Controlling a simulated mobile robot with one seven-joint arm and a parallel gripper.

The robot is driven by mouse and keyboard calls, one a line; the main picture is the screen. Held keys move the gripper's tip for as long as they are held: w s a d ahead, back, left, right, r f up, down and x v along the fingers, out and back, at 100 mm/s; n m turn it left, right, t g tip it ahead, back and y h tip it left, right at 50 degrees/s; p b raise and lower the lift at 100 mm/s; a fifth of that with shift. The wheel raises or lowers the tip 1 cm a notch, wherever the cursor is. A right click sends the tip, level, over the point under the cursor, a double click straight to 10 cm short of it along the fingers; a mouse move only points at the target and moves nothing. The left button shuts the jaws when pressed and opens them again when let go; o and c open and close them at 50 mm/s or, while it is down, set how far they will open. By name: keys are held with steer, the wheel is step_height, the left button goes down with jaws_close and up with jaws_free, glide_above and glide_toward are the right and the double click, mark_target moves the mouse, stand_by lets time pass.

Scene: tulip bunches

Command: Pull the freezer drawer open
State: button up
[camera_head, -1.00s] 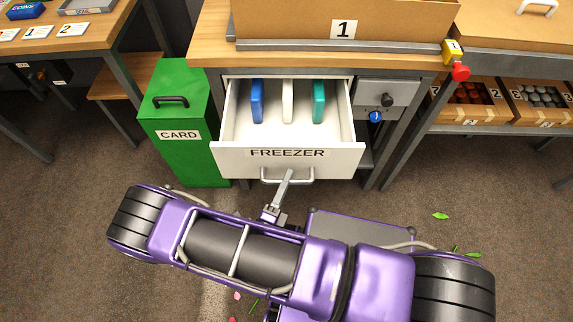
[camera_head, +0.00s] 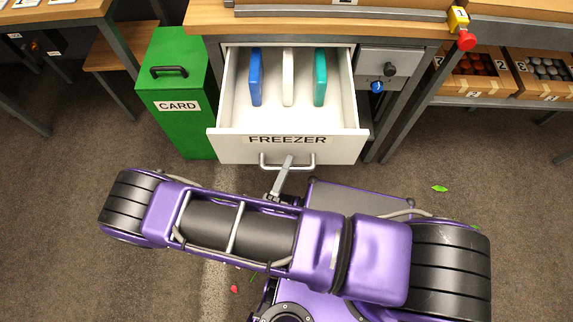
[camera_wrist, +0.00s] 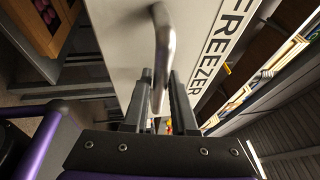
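The white freezer drawer (camera_head: 287,150), labelled FREEZER, is pulled well out from under the wooden workbench. Its grey bar handle (camera_head: 306,164) is on the front face. My gripper (camera_head: 286,170) is at the middle of the handle. In the wrist view, the two dark fingers of my gripper (camera_wrist: 161,78) stand on either side of the handle bar (camera_wrist: 163,38) and are closed around it. The drawer front (camera_wrist: 195,40) is close before them. Inside the drawer stand a blue pack (camera_head: 255,76), a white pack (camera_head: 288,76) and a teal pack (camera_head: 320,76).
A green CARD bin (camera_head: 178,95) stands close left of the drawer. A knob panel (camera_head: 388,66) is on its right. Boxes (camera_head: 540,72) sit on a shelf at the right. My arm fills the lower foreground. Bare carpet (camera_head: 80,180) lies at the left; small leaves are scattered.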

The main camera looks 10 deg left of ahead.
steer(key=o, duration=0.3)
steer(key=b+v, duration=0.1)
steer(key=v, duration=1.6)
steer(key=shift+s, duration=0.2)
